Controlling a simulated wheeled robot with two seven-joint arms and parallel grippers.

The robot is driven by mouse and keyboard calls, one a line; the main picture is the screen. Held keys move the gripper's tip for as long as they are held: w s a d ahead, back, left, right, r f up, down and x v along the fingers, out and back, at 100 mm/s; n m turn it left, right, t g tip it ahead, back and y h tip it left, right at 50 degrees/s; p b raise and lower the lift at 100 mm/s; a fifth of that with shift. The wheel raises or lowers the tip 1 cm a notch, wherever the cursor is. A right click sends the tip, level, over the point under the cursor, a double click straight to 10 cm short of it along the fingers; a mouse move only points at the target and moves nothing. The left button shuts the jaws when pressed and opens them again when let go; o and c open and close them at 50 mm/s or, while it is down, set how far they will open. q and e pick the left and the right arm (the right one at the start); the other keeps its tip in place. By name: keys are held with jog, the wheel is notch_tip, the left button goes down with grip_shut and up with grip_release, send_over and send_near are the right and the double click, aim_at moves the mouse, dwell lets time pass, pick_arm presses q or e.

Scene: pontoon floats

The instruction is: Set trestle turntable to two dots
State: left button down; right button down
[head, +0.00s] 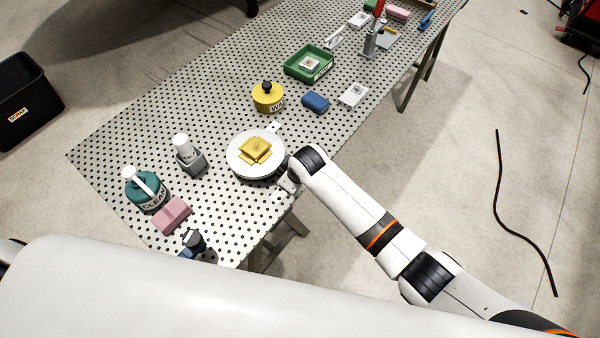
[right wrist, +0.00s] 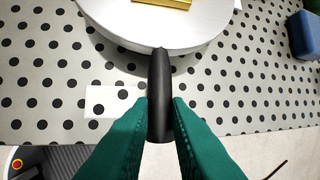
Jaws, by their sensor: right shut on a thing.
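The trestle turntable (head: 240,167) is a round white disc on the perforated table, with a yellow block-like part (head: 256,150) on top. In the right wrist view the disc's rim (right wrist: 125,35) shows at the top, and a black handle (right wrist: 160,75) sticks out from it towards me. My right gripper (right wrist: 160,118) has its green fingers shut on the handle, one on each side. A white label (right wrist: 110,98) with what look like two dark dots lies just left of the handle, partly behind the left finger. A pale tab (head: 273,127) shows beyond the disc. My left gripper is not in view.
A yellow weight-like pot (head: 268,97) and a blue block (head: 316,102) stand beyond the turntable. A grey holder with a white bottle (head: 188,155), a teal container (head: 145,190) and a pink block (head: 172,215) stand to its left. A green tray (head: 299,72) is farther back.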

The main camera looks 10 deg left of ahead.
jog(key=shift+s+a, duration=0.1)
dwell(0.4)
jog(key=c, duration=1.4)
grip_release()
jog(key=shift+o, duration=0.2)
jog(key=shift+r, duration=0.15)
jog(key=b+v, duration=0.1)
jog(key=v, duration=1)
jog(key=shift+s+r, duration=0.3)
